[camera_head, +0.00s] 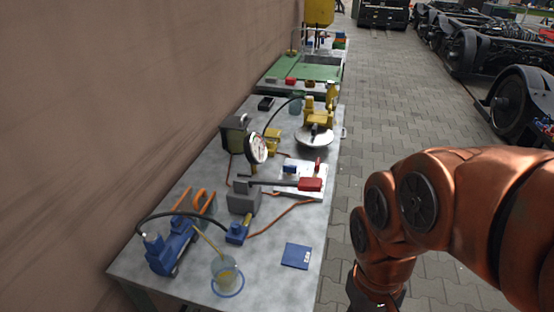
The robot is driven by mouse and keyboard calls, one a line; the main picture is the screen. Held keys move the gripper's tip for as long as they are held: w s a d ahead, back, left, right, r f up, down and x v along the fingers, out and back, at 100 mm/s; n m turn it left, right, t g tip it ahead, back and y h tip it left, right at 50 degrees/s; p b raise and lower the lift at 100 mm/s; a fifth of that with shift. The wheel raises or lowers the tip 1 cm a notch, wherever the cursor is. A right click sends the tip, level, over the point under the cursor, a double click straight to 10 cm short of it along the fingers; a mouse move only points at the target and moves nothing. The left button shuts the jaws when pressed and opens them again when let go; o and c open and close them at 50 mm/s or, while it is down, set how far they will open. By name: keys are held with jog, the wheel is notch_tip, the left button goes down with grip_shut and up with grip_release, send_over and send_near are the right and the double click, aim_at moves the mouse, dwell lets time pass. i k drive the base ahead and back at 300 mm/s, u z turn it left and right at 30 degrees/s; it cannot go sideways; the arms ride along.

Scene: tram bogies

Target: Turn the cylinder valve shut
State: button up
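A grey block (243,198) on the metal workbench carries a long dark lever with a red grip (311,184); the lever lies level, pointing right. I cannot tell whether this is the cylinder valve. A round white dial gauge (257,149) stands just behind it. A small blue fitting (237,233) with a brass-coloured stem sits in front of the block, with an orange line running from it. My orange arm comes in from the right and hangs down beside the bench. My gripper (376,301) is at the bottom edge, mostly cut off, apart from everything on the bench.
A blue pump-like unit (170,248) with a black hose, a glass beaker (226,272) and a blue booklet (297,256) lie near the bench front. A yellow device (320,112) stands farther back. A wall borders the left; paved floor (385,100) is free right of the bench.

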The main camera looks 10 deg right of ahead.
aim_at(290, 169)
jog(key=u, duration=0.05)
jog(key=k, duration=0.5)
jog(key=z, duration=1.1)
jog(key=i, duration=0.9)
jog(key=u, duration=1.75)
